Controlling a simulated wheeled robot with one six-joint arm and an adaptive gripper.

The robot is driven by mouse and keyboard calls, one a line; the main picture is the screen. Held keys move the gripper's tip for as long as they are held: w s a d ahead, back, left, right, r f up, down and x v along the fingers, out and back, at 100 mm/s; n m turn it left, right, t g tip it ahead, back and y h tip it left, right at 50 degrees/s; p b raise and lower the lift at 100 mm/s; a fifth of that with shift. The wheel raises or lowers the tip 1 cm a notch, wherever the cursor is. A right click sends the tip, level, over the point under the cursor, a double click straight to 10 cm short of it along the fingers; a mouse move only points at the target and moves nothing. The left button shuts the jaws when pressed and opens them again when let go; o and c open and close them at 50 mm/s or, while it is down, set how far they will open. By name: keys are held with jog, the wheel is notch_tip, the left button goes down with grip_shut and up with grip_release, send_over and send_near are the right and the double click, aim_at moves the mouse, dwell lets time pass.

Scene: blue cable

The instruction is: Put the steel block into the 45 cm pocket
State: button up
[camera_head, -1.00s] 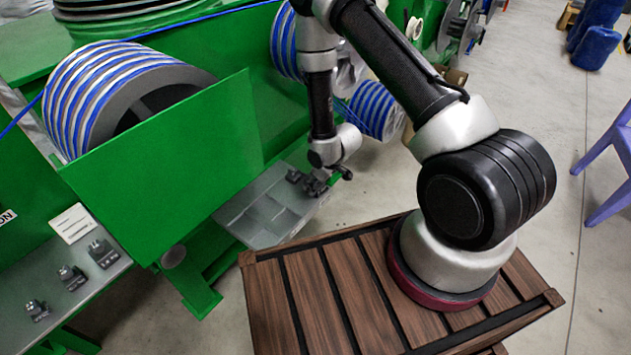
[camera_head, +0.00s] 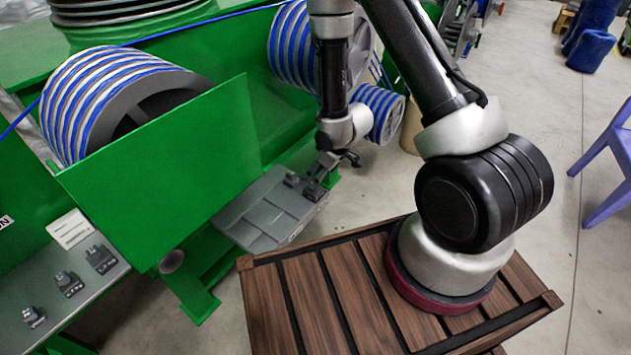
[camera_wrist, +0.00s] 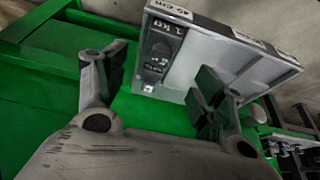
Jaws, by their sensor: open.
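In the wrist view, a dark grey block (camera_wrist: 158,62) with "1 KG" on it lies in the end pocket of a grey tray (camera_wrist: 205,52), beside the "45 cm" label (camera_wrist: 170,10). My gripper (camera_head: 327,168) is just above that corner. In the wrist view, its two fingers (camera_wrist: 158,92) are spread apart with nothing between them. The right finger hides part of the tray.
Several dark blocks (camera_head: 70,284) stand on a grey shelf at the left. A green panel (camera_head: 165,170) and blue-white cable reels (camera_head: 105,95) stand beside the tray. A slatted wooden top (camera_head: 330,295) lies in front. A purple chair (camera_head: 610,165) is at the right.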

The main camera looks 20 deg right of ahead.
jog(key=s+d+r+m+h, duration=0.15)
jog(key=d+r, duration=0.25)
jog(key=r, duration=0.6)
jog(key=s+d+r+m+h, duration=0.1)
jog(key=s+d+r, duration=0.15)
jog(key=r, duration=0.75)
jog(key=s+d+r+m+h, duration=0.15)
jog(key=d+r, duration=0.25)
jog(key=r, duration=0.6)
jog(key=s+d+r+m, duration=0.1)
jog(key=s+r, duration=0.5)
jog(key=s, duration=0.3)
jog(key=s+d+r+m+y, duration=0.1)
jog(key=s+r+m, duration=0.1)
jog(key=s+r, duration=0.4)
jog(key=s, duration=0.3)
jog(key=shift+s+d+r, duration=0.3)
jog(key=shift+s+r, duration=0.05)
jog(key=shift+r, duration=0.05)
